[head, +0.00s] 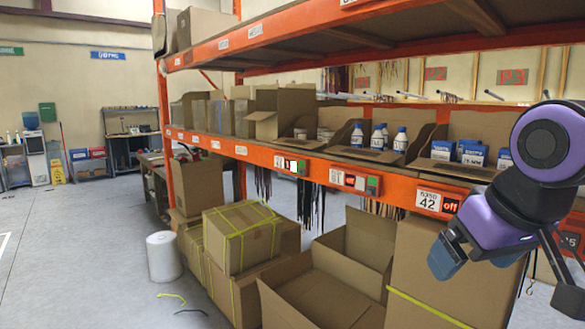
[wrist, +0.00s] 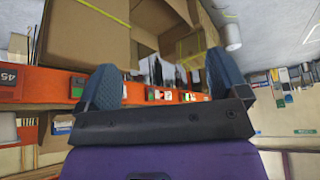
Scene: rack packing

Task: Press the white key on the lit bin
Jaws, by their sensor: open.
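The orange shelf beam carries small bin modules. One module (head: 290,165) near the middle of the head view has a label, a small display, a pale key and a green key. A second module (head: 356,181) to its right shows a red part, a white key and a green key. Further right, a label reading 42 has a red "off" display (head: 449,206) beside it. I cannot tell surely which display is lit. My gripper (wrist: 164,82) is open and empty, its fingers apart in front of the beam.
Open cartons with white bottles (head: 378,138) and blue-and-white boxes (head: 473,153) stand on the shelf above the beam. Cardboard boxes (head: 241,236) and an open carton (head: 318,290) fill the floor below. Dark straps hang under the beam.

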